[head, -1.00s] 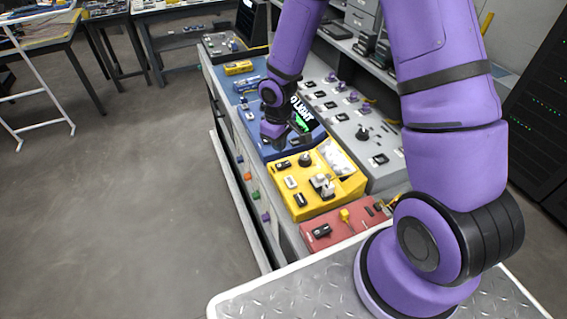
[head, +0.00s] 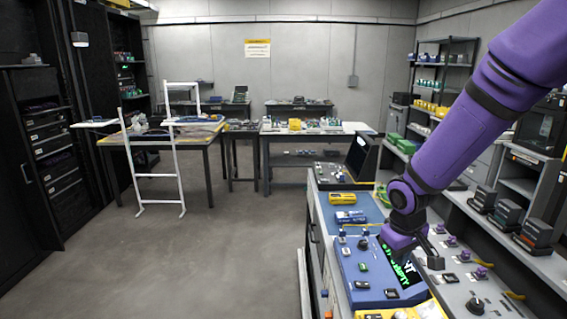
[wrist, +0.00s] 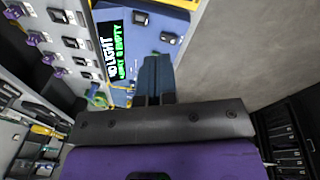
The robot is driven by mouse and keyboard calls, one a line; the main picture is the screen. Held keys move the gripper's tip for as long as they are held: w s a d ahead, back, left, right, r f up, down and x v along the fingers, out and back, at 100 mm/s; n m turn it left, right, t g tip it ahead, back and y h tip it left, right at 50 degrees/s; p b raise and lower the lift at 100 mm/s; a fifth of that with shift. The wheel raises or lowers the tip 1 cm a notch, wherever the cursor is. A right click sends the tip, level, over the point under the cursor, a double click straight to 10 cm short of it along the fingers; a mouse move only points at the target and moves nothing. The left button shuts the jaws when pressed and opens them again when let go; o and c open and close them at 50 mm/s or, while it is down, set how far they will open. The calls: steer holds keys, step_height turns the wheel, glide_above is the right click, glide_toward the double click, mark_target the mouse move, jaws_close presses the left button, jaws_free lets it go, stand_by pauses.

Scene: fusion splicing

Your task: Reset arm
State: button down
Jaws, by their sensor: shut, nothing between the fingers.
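My purple arm (head: 468,125) comes in from the upper right of the head view. My gripper (head: 432,260) hangs over the right side of the blue console (head: 360,268), above its dark display with green text (head: 400,268). In the wrist view my gripper (wrist: 155,98) shows its dark fingers together, with nothing held between them. The display (wrist: 115,45) reads "NO LIGHT" there, with a second green line partly hidden. The gap between fingertips and console cannot be judged exactly.
A yellow panel (head: 425,312) lies at the bottom edge, in front of the blue console. The grey panel (head: 470,278) with purple-topped parts is to the right. Shelves with black stacked boxes (head: 482,198) stand further right. The floor (head: 230,240) on the left is clear.

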steer(key=s+d+r+m+t, duration=0.1)
steer(key=s+r, duration=0.4)
steer(key=r, duration=0.3)
steer(key=s+d+r+m+t, duration=0.15)
steer(key=s+r, duration=0.25)
steer(key=r, duration=0.4)
steer(key=s+r+m, duration=0.1)
steer(key=s+r, duration=0.2)
steer(key=s, duration=0.4)
steer(key=s+r+m+t+y, duration=0.1)
steer(key=s+r, duration=0.3)
steer(key=s, duration=0.2)
steer(key=shift+s+d, duration=0.35)
steer(key=shift+d, duration=0.05)
steer(key=shift+w, duration=0.1)
